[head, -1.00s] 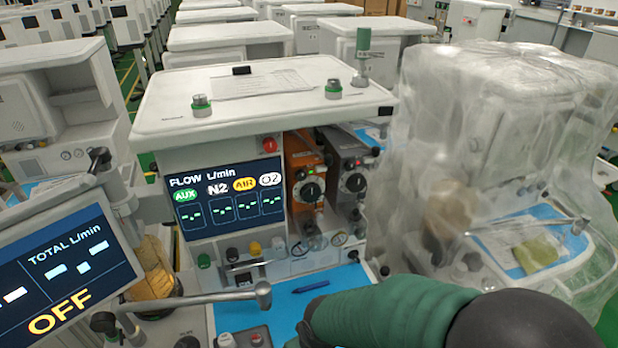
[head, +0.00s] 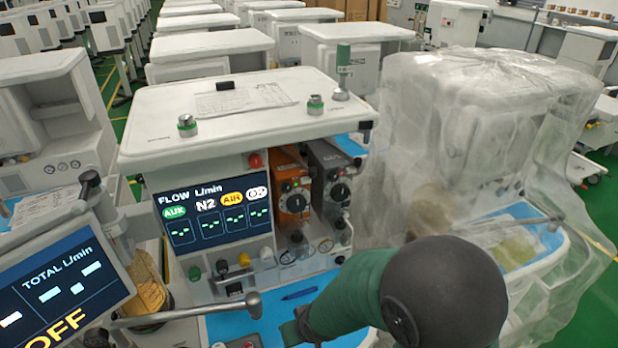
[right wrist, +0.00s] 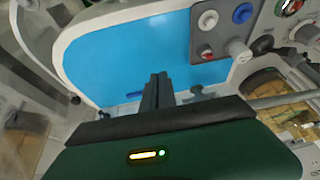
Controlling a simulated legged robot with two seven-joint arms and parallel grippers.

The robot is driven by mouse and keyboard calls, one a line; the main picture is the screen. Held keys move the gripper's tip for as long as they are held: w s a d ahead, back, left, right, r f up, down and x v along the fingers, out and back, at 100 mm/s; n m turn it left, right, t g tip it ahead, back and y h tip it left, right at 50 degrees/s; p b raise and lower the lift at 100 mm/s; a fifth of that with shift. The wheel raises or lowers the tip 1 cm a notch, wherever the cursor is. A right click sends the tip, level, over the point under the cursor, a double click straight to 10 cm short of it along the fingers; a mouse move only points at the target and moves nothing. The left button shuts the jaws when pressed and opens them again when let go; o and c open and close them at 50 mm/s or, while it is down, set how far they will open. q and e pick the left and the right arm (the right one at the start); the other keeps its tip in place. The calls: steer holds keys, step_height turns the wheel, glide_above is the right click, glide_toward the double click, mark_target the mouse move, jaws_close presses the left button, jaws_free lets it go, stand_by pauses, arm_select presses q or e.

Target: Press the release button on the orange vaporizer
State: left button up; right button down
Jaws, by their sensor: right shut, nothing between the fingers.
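My right arm reaches in from the lower right of the head view, below the vaporizers. My right gripper (right wrist: 158,82) is shut and empty over the blue work surface (right wrist: 125,60), apart from the vaporizer. My left gripper is out of view.
A metal arm with a rounded end (head: 252,299) juts across the front of the worktop. A blue pen (head: 299,294) lies on the surface. A tilted monitor (head: 60,285) stands at left, and a plastic-covered machine (head: 470,130) at right.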

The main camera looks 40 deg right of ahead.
steer(key=w+d+r+m+t+p, duration=0.6)
steer(key=w+r+m+p, duration=0.1)
steer(key=r+p, duration=0.25)
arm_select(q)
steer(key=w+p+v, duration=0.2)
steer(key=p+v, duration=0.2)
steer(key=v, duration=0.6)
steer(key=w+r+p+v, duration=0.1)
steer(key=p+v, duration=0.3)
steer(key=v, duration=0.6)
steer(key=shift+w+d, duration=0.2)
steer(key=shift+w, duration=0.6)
arm_select(e)
steer(key=s+d+r+m+t+h, duration=0.1)
steer(key=d+r+m+t+h, duration=0.1)
steer(key=r+m, duration=0.3)
steer(key=s+d+r+m+t+h, duration=0.2)
steer(key=d+r+m+t, duration=0.2)
steer(key=r, duration=0.5)
steer(key=shift+s+m+t, duration=0.2)
steer(key=shift+m+t, duration=0.2)
steer(key=shift+m, duration=0.8)
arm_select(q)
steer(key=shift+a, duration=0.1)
arm_select(e)
steer(key=shift+w+f, duration=0.1)
